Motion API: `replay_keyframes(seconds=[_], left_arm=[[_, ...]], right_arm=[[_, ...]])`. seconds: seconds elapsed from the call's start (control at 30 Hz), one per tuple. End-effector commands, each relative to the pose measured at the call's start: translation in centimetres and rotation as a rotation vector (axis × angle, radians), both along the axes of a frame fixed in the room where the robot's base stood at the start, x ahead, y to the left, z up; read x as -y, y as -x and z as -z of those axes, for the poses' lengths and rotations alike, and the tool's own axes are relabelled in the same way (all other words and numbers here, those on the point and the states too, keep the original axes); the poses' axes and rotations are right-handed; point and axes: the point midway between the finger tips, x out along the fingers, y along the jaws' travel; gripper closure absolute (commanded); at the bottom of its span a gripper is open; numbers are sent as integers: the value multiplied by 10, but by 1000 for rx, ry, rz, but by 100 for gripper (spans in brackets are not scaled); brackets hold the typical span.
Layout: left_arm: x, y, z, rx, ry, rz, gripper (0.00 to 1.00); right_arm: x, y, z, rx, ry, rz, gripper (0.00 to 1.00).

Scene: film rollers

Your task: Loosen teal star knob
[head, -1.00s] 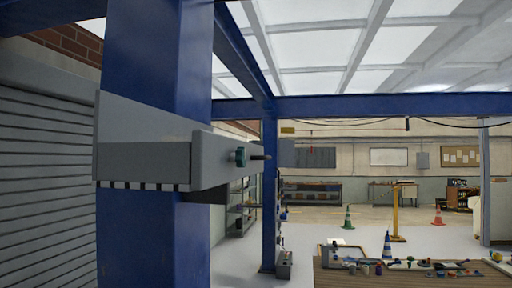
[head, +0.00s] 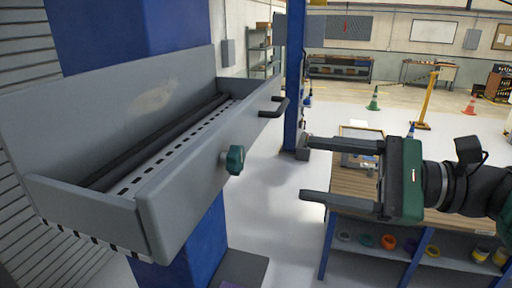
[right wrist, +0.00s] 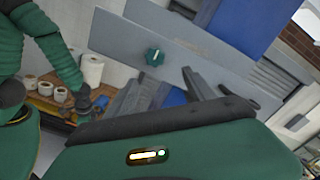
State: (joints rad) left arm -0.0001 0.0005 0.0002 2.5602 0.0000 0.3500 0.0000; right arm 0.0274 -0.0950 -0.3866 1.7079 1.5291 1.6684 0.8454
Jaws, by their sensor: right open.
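The teal star knob (head: 233,160) sits on the front face of a grey trough-like housing (head: 205,190) fixed to a blue post. It also shows in the right wrist view (right wrist: 155,57), ahead of the fingers. My right gripper (head: 304,170) is open and empty, its two dark fingers pointing left at the knob from the right. In the head view a gap lies between fingertips and knob. The fingers also show in the right wrist view (right wrist: 163,88), partly hidden by the gripper body. I cannot make out my left gripper.
A dark bar handle (head: 272,107) sticks out of the housing beyond the knob. A wooden workbench (head: 352,184) with shelved coloured rolls stands below my right arm. Another blue post (head: 294,75) rises behind. Open floor lies between the housing and the bench.

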Motion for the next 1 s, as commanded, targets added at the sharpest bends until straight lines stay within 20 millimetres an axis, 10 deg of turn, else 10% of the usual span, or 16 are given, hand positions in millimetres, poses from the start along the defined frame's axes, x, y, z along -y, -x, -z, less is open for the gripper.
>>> replay_keyframes(seconds=[0.4,0.77,1.0], left_arm=[[0,-1,-45,1,0,0,64],[0,-1,-46,1,0,0,64],[0,-1,-46,1,0,0,64]], right_arm=[[-86,-35,-2,-4,-4,0,37],[-97,-36,1,-2,-2,2,37],[-98,-37,1,-2,-1,1,66]])
